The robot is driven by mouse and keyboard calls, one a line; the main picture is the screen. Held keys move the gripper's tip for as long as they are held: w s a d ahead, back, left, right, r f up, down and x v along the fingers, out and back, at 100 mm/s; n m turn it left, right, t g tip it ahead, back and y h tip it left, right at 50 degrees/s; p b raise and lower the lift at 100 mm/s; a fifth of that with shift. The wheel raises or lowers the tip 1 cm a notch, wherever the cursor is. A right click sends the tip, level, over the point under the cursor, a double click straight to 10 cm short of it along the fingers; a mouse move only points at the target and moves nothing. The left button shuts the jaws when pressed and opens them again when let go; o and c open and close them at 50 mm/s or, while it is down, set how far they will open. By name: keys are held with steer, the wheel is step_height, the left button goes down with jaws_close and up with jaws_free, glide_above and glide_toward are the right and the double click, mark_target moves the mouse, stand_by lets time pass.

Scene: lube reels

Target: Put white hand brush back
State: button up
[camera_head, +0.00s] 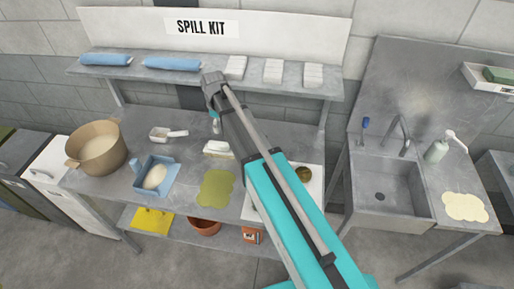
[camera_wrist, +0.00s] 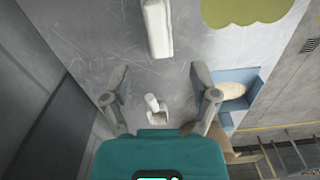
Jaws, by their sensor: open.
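The white hand brush (camera_head: 217,147) lies on the grey workbench (camera_head: 120,190), just behind the olive puddle and partly beside my arm. In the wrist view the white brush (camera_wrist: 157,28) is a long pale block at the top, beyond my fingertips. My gripper (camera_wrist: 162,97) is open and empty, its two fingers spread above the bench. A white scoop (camera_wrist: 155,108) shows between the fingers, lower down on the bench. In the head view my gripper (camera_head: 216,127) hangs from the wrist, mostly hidden by my arm.
A blue dustpan (camera_head: 139,181) with a cream lump and a tan pot (camera_head: 97,148) stand left. An olive puddle (camera_head: 216,188) lies at the front edge. A shelf (camera_head: 215,79) with blue rolls and white stacks overhangs the back. A sink (camera_head: 388,190) is right.

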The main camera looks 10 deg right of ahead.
steer(key=s+d+m, duration=0.6)
steer(key=s+d, duration=0.1)
steer(key=s, duration=0.3)
steer(key=s+d+m, duration=0.6)
steer(key=s+d, duration=0.1)
steer(key=s, duration=0.3)
steer(key=shift+s+d+m, duration=0.2)
steer(key=shift+d+m, duration=0.1)
steer(key=shift+d, duration=0.05)
step_height(320, 180, down, 4)
steer(key=b, duration=0.3)
steer(key=shift+r+b, duration=0.15)
steer(key=shift+b, duration=0.25)
